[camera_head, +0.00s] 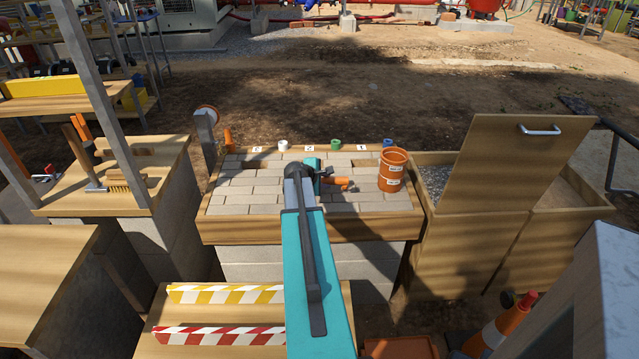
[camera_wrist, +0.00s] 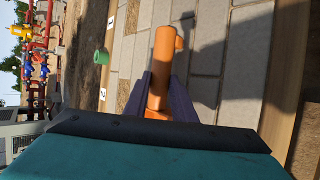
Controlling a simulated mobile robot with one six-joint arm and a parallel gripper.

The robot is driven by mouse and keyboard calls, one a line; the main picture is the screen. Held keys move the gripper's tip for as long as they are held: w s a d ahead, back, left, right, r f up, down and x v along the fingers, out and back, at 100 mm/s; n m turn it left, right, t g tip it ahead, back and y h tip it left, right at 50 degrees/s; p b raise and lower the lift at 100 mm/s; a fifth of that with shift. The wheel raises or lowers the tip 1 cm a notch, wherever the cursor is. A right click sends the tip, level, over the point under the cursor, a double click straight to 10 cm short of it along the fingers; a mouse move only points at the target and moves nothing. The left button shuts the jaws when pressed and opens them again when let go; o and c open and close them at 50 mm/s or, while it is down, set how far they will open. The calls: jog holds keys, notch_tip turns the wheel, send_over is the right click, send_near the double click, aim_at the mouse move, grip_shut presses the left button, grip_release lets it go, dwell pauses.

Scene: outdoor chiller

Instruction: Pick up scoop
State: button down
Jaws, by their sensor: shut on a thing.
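The orange scoop (camera_head: 341,184) is at my gripper (camera_head: 328,177), over the grey paver-topped table (camera_head: 245,190). In the wrist view the orange scoop (camera_wrist: 163,58) stands between the two dark fingers of my gripper (camera_wrist: 161,90), which are shut on it. Its upper end has a short side piece pointing right. Its lower part is hidden behind the fingers and the wrist. I cannot tell whether the scoop touches the pavers.
An orange bucket (camera_head: 393,170) with white labels stands right of the gripper. Small coloured cups, one green (camera_head: 335,144), line the back edge by numbered tags. A bin with a raised wooden lid (camera_head: 515,165) stands right. A brush (camera_head: 127,182) lies on the left bench.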

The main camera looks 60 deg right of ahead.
jog(key=shift+r, duration=0.1)
jog(key=shift+r, duration=0.25)
notch_tip(320, 180, up, 3)
jog(key=shift+f, duration=0.15)
jog(key=s+a, duration=0.1)
jog(key=a, duration=0.3)
jog(key=s+a+b, duration=0.1)
jog(key=s+a, duration=0.1)
jog(key=a, duration=0.2)
jog(key=s+a+r+b, duration=0.1)
jog(key=a, duration=0.3)
jog(key=shift+s+a+r, duration=0.1)
jog(key=shift+s+a, duration=0.1)
jog(key=shift+a, duration=0.2)
jog(key=shift+a+r+p, duration=0.1)
jog(key=shift+r+p, duration=0.2)
jog(key=shift+p, duration=0.9)
jog(key=shift+a+p, duration=0.2)
jog(key=shift+p, duration=0.6)
jog(key=shift+s+a+r+p, duration=0.15)
jog(key=shift+a+p, duration=0.15)
jog(key=shift+p, duration=0.95)
